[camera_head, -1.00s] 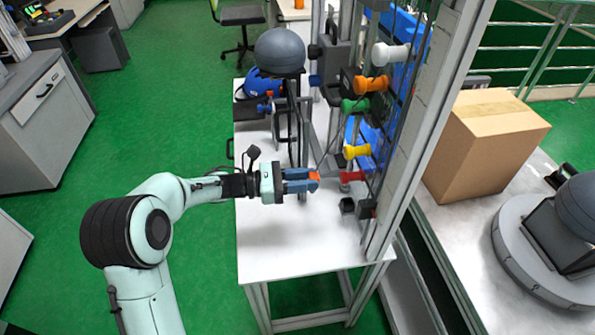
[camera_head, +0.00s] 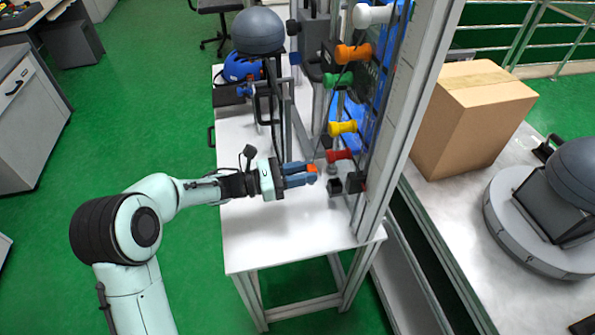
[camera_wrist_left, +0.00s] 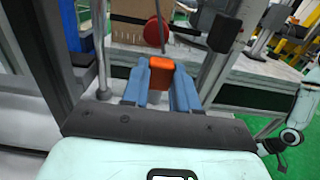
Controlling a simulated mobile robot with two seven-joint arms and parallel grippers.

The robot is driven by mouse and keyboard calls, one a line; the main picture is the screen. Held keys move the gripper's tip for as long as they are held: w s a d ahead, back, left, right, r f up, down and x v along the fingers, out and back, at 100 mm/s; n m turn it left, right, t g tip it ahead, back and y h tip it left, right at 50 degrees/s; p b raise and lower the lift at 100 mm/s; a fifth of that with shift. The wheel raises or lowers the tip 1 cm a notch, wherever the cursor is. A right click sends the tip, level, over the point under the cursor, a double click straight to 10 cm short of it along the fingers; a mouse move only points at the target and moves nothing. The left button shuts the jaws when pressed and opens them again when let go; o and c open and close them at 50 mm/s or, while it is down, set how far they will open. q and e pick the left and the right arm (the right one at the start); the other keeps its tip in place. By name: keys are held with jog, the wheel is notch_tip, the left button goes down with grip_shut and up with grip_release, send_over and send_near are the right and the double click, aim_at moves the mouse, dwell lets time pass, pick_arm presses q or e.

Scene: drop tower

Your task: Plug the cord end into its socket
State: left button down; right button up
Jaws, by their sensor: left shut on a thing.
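My left gripper (camera_head: 304,174) is shut on an orange block (camera_head: 313,168), which looks like the cord end. In the left wrist view the orange block (camera_wrist_left: 161,64) sits between the two blue fingers. A thin dark cord (camera_wrist_left: 165,22) shows just beyond it. A small black block (camera_head: 334,186), possibly the socket, is a short gap to the right and slightly below the fingertips. Its opening cannot be made out. In the wrist view a dark block (camera_wrist_left: 226,31) shows beyond the fingers, to the right. My right gripper is not in view.
A red spool-shaped peg (camera_head: 339,155) is close above and right of the fingertips. Yellow (camera_head: 343,128), green (camera_head: 338,80) and orange (camera_head: 352,53) pegs rise above it along the tower post (camera_head: 405,130). The white tabletop (camera_head: 285,230) is clear in front.

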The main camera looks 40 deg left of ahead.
pick_arm(q)
jog(key=shift+w+d+f+b, duration=0.3)
jog(key=shift+w+d+f, duration=0.3)
jog(key=shift+w+f, duration=0.1)
jog(key=shift+x, duration=2.5)
jog(key=shift+f+b, duration=0.4)
jog(key=shift+f, duration=0.15)
jog(key=shift+f+b, duration=0.65)
jog(key=shift+b, duration=0.05)
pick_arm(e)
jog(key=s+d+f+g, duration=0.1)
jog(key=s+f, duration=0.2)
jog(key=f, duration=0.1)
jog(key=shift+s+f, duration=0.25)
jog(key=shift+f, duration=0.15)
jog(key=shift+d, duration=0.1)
pick_arm(q)
jog(key=shift+b, duration=0.45)
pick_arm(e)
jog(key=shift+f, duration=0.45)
pick_arm(q)
jog(key=shift+f+b, duration=0.3)
jog(key=shift+b, duration=0.1)
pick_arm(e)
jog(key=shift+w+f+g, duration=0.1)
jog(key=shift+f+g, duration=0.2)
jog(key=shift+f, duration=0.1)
pick_arm(q)
jog(key=c, duration=0.8)
grip_release()
